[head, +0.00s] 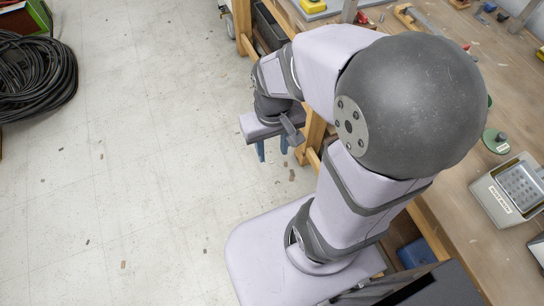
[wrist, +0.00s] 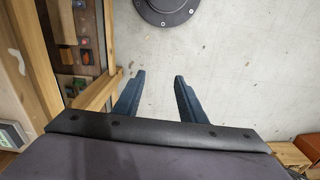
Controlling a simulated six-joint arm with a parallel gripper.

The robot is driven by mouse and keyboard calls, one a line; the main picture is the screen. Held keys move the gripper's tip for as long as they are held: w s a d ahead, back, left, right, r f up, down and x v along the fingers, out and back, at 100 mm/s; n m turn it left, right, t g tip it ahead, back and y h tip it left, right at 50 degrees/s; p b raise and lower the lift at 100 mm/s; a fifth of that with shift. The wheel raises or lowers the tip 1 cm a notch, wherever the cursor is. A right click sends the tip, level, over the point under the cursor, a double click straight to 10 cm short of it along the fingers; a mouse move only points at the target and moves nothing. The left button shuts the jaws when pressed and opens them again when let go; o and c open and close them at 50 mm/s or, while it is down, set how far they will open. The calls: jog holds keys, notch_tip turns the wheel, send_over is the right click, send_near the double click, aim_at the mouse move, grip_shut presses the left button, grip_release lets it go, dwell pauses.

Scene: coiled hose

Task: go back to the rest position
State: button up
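My gripper (head: 273,148) hangs in front of the workbench edge in the head view, pointing down over the floor. In the wrist view its two blue fingers (wrist: 158,95) stand apart with only pale floor between them. It is open and empty. The coiled black hose (head: 38,82) lies at the far left of the head view, well away from my gripper. The hose is cut off by the picture's left edge, and I do not see it in the wrist view.
A wooden workbench (head: 462,225) runs along the right, close beside my arm. It carries a grey box (head: 512,190) and several small tools. A dark round base (wrist: 166,10) shows at the top of the wrist view. The pale floor (head: 140,170) between hose and arm is clear.

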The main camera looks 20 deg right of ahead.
jog(key=shift+s+a+f+n, duration=0.15)
jog(key=shift+s+a+f, duration=0.15)
jog(key=shift+s, duration=0.25)
jog(key=shift+s+a+f+n, duration=0.15)
jog(key=shift+s+a, duration=0.1)
jog(key=shift+s, duration=0.3)
notch_tip(320, 180, up, 5)
jog(key=p, duration=0.5)
